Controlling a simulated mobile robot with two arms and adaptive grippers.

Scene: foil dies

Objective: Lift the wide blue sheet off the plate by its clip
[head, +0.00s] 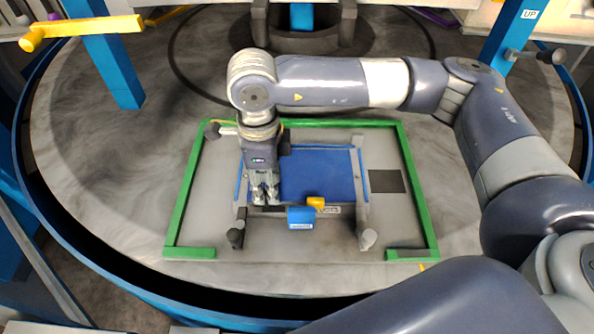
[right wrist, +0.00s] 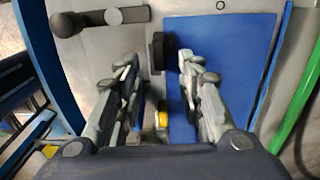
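The wide blue sheet (head: 318,178) lies flat inside the green frame in the head view. It also shows at the right in the right wrist view (right wrist: 240,60). A small blue block (head: 300,217), perhaps the clip, sits at the sheet's front edge, with a yellow piece (head: 316,203) beside it. My right gripper (head: 265,192) points down over the sheet's front left part, left of the blue block. In the right wrist view its fingers (right wrist: 160,80) are apart, with nothing visibly held between them. Their height above the sheet is unclear. My left gripper is out of view.
A green frame (head: 188,205) borders the grey plate (head: 205,220), with grey posts (head: 367,238) at the front. A dark square (head: 387,181) lies right of the sheet. A dark block (right wrist: 157,50) stands near the fingers. A blue rim (head: 130,280) rings the round table.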

